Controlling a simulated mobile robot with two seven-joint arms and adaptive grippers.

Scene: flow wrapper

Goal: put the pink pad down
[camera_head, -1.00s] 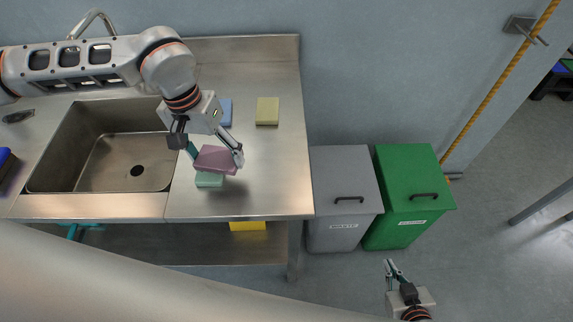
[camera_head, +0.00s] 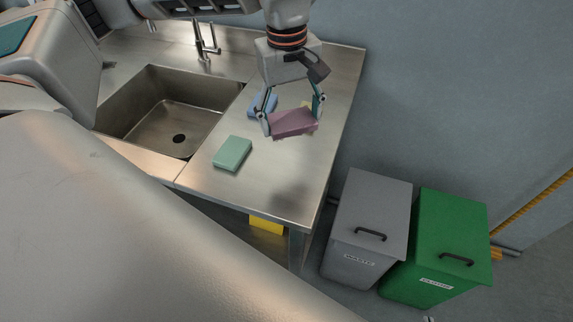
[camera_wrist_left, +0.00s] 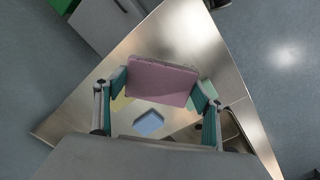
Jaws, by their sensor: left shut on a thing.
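The pink pad (camera_head: 293,123) is held between the two fingers of my left gripper (camera_head: 292,112), above the steel counter (camera_head: 290,180). In the left wrist view the pink pad (camera_wrist_left: 161,82) spans between the teal fingertips of my left gripper (camera_wrist_left: 160,88). A shadow on the counter lies below and to the right of it in the head view, so the pad looks raised.
A green pad (camera_head: 232,153) lies on the counter near the sink (camera_head: 170,110). A blue pad (camera_head: 262,103) and a mostly hidden yellow pad (camera_head: 306,104) lie behind my gripper. The counter's front right is clear. Grey (camera_head: 367,225) and green bins (camera_head: 440,245) stand right.

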